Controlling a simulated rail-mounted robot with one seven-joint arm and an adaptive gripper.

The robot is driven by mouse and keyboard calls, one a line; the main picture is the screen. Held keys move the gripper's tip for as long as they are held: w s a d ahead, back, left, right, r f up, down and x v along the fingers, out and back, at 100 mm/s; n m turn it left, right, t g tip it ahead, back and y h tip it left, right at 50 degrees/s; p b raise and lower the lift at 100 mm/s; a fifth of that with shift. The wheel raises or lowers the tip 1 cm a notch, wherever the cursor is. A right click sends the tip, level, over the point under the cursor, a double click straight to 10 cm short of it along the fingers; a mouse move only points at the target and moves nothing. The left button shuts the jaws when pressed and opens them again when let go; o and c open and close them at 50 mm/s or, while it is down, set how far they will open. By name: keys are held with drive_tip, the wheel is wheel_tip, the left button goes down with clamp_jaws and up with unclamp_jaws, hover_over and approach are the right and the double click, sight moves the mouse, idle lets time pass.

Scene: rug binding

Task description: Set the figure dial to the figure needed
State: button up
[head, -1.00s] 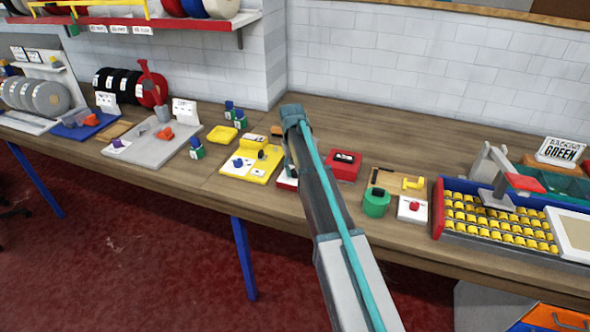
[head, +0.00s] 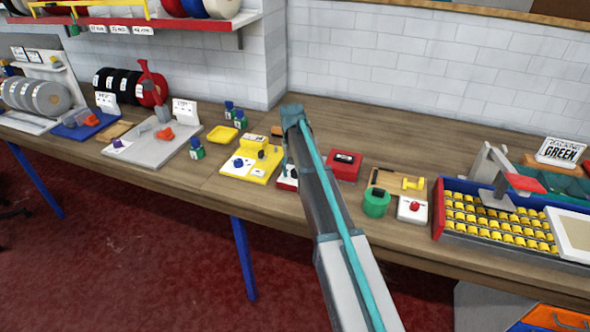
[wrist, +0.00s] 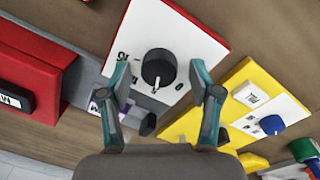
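In the wrist view, a round black dial (wrist: 158,68) stands on a white plate (wrist: 190,40) with a red edge. Dark figures are printed around the dial, too turned and small to read surely. My gripper (wrist: 159,80) is open and empty, with one teal fingertip on each side of the dial in the picture. I cannot tell whether the fingers touch it. A small dark piece (wrist: 148,124) shows below the dial, between the fingers. In the head view, my arm hides the dial and the gripper; only a sliver of the white plate (head: 287,184) shows.
A yellow unit (head: 262,162) with a blue knob stands close on the left in the head view. A red box (head: 345,166) stands behind on the right. A green cylinder (head: 376,204) and a white box (head: 413,209) with a red knob are further right.

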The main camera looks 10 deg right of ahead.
sight(293, 171)
wheel_tip(293, 171, up, 12)
drive_tip(key=shift+a, duration=0.3)
idle(0.4)
